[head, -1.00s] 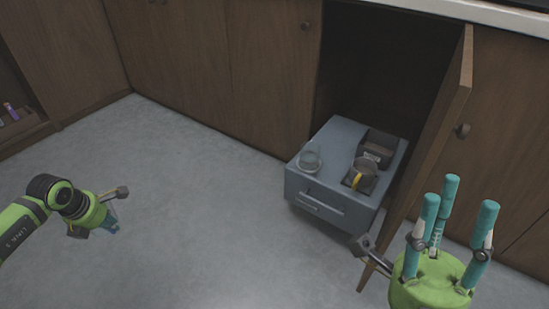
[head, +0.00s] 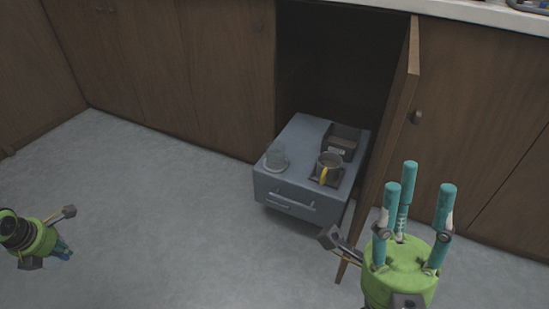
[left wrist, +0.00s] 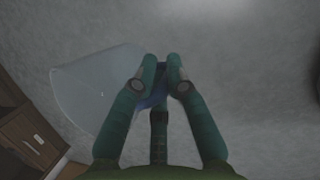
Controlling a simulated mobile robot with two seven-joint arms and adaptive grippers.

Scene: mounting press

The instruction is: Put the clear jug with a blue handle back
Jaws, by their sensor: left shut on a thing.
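The clear jug (left wrist: 90,88) shows in the left wrist view as a pale, see-through body left of my fingers. Its blue handle (left wrist: 153,98) is between the fingertips, partly hidden by them. My left gripper (head: 64,251) is shut on that handle. In the head view it hangs over the floor at the lower left, well away from the grey drawer unit (head: 275,187); the jug's clear body is hard to make out there. My right gripper (head: 417,193) points up in front of the open cupboard door, its teal fingers spread and empty.
The floor (head: 160,220) at left is clear.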

